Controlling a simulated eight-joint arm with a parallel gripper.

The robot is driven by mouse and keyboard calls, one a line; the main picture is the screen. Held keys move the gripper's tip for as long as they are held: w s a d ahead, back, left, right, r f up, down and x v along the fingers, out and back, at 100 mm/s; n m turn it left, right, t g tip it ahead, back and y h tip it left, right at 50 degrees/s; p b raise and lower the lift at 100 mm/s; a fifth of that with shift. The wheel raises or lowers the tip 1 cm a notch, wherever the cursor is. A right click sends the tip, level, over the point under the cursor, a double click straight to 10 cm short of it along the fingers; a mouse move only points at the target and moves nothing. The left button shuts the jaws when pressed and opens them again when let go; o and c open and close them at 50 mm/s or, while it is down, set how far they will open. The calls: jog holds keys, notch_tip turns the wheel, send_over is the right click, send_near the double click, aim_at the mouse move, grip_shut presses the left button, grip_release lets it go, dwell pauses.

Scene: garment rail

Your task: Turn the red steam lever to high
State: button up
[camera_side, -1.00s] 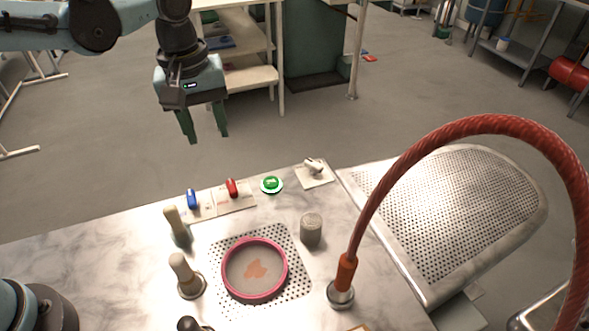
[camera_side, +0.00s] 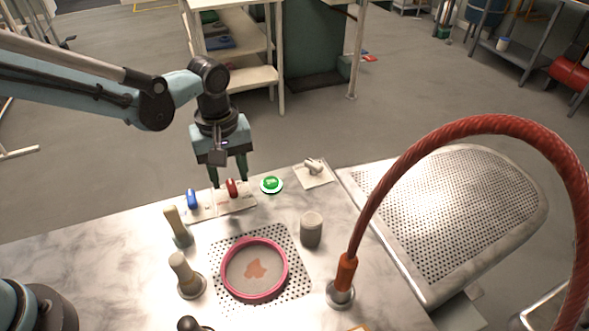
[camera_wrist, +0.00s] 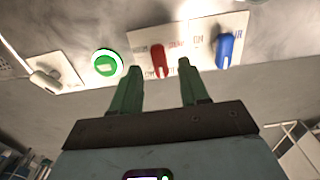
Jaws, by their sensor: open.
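The red steam lever (camera_side: 231,187) stands on a pale labelled plate at the table's far edge. In the wrist view the red lever (camera_wrist: 159,61) lies between and just beyond my fingertips, its long side pointing nearly along the fingers. My gripper (camera_side: 228,181) is open and empty, its green fingers pointing down at the lever from the far side. In the wrist view my gripper (camera_wrist: 159,68) has one finger on each side of the lever, with gaps to both. Whether the fingertips reach down to lever height is unclear. The plate's lettering is too small to read surely.
A blue lever (camera_side: 192,199) stands left of the red one. A green round button (camera_side: 271,185) and a white switch (camera_side: 313,167) are to its right. Nearer are wooden-handled tools (camera_side: 180,265), a metal cup (camera_side: 311,229), a pink ring (camera_side: 255,270) and a red hose (camera_side: 470,125).

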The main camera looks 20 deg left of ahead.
jog(key=shift+f, duration=1.1)
jog(key=shift+c, duration=0.4)
grip_shut()
